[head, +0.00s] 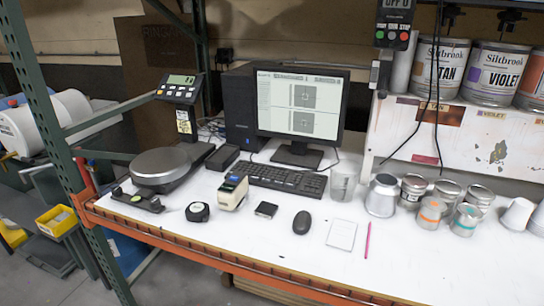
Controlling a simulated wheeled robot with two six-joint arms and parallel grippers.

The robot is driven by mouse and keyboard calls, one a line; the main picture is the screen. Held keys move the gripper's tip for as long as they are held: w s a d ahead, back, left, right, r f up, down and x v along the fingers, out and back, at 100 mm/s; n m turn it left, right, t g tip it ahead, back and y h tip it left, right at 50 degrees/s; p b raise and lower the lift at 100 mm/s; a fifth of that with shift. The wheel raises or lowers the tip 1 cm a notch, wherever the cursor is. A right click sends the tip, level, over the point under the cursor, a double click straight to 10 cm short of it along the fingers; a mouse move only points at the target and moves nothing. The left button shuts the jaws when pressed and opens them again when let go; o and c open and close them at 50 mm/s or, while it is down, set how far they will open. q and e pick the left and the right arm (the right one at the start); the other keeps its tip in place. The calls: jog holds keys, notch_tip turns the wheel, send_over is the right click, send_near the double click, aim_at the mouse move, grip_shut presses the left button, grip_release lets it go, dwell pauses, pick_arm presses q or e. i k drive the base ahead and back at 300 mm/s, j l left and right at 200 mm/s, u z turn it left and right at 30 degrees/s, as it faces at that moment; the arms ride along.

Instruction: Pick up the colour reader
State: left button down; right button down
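A small handheld device, white with a yellow side and a dark top with a little screen (232,191), stands on the white bench top; it looks like the colour reader. It sits in front of the keyboard's left end, between a round black-and-silver tape measure (197,211) and a small flat black block (265,209). Nothing covers it from this side. Neither of my grippers shows in the head view.
A scale with a round pan (160,166) stands left, a keyboard (286,179) and monitor (300,105) behind. A mouse (302,222), white pad (341,234) and pink pencil (367,240) lie right. Several cans (413,190) stand further right. The bench's front strip is clear.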

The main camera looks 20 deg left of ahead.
aim_at(230, 195)
jog(key=i+j+u, duration=0.1)
jog(key=i+j, duration=0.3)
jog(key=j, duration=0.25)
jog(key=i+j+u, duration=0.15)
jog(key=i+j, duration=0.3)
jog(key=j, duration=0.15)
jog(key=i+l+u, duration=0.1)
jog(key=i, duration=0.45)
